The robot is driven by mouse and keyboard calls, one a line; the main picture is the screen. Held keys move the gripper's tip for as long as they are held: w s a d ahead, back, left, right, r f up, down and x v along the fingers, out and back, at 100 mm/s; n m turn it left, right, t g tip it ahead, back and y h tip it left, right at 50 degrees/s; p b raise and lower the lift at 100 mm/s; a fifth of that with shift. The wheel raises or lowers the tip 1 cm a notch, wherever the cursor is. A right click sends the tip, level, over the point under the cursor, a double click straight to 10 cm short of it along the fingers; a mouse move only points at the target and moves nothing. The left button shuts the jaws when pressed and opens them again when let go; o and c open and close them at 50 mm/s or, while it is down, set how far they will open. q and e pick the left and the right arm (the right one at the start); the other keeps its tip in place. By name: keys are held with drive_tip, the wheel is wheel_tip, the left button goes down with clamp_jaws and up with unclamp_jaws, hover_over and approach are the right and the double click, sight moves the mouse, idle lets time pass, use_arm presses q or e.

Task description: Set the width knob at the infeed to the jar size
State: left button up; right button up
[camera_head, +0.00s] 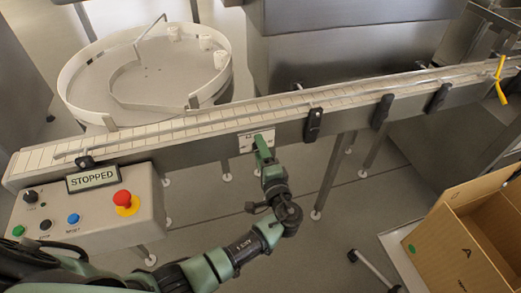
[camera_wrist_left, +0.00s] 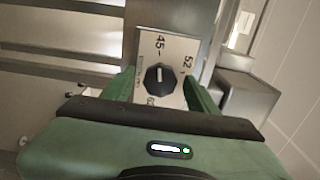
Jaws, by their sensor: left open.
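The width knob (camera_wrist_left: 159,79) is dark and faceted, on a pale plate (camera_wrist_left: 176,48) marked 45, 52 and 60 in the left wrist view. Its white pointer line points roughly toward 45. In the head view the plate (camera_head: 246,141) is on the conveyor's front side, and the knob is hidden by my gripper. My left gripper (camera_head: 263,147) is open in front of the plate. In the left wrist view its green fingers (camera_wrist_left: 160,84) stand on either side of the knob; I cannot tell if they touch it.
The conveyor (camera_head: 215,124) runs across the view. A round table (camera_head: 150,75) with several white jars stands behind it. A control box (camera_head: 88,215) with a red stop button and a "STOPPED" sign (camera_head: 93,178) is at left. An open cardboard box (camera_head: 455,245) is at lower right.

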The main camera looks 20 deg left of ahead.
use_arm(q)
clamp_jaws()
drive_tip(key=shift+m+p, duration=3.15)
drive_tip(key=shift+m, duration=5.15)
unclamp_jaws()
